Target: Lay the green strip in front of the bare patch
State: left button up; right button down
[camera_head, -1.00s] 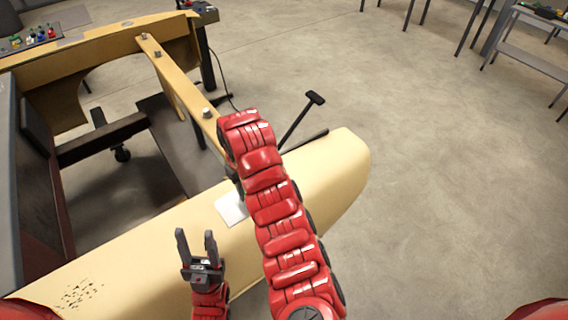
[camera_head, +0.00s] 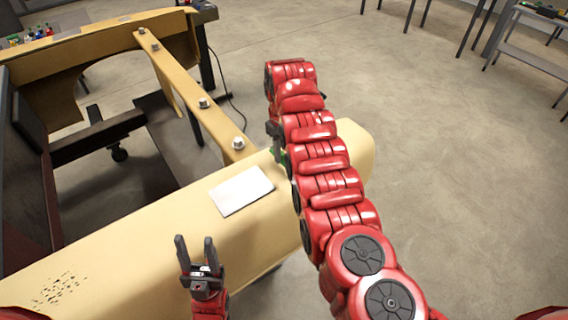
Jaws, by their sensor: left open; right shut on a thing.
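A white rectangular patch (camera_head: 241,190) lies on the curved yellow panel (camera_head: 130,245); it looks like the bare patch. My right gripper (camera_head: 275,140) is mostly hidden behind my red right arm, beyond and to the right of the patch. It is shut on the green strip (camera_head: 279,154), of which only a small green bit shows by the jaw. I cannot tell whether the strip touches the panel. My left gripper (camera_head: 196,242) is open and empty, fingers pointing up, at the near side of the panel, left of and nearer than the patch.
Dark specks (camera_head: 60,289) mark the panel at the left. A yellow rail (camera_head: 185,85) with several metal bolts runs back from the panel to a curved yellow end (camera_head: 100,45). Bare concrete floor (camera_head: 450,200) is open to the right.

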aim_at(284, 160)
jog(key=shift+w+d, duration=0.1)
jog(key=shift+d, duration=0.05)
notch_tip(284, 160, down, 4)
jog(key=shift+r, duration=0.25)
jog(key=shift+f, duration=0.15)
jog(key=c, duration=0.6)
grip_release()
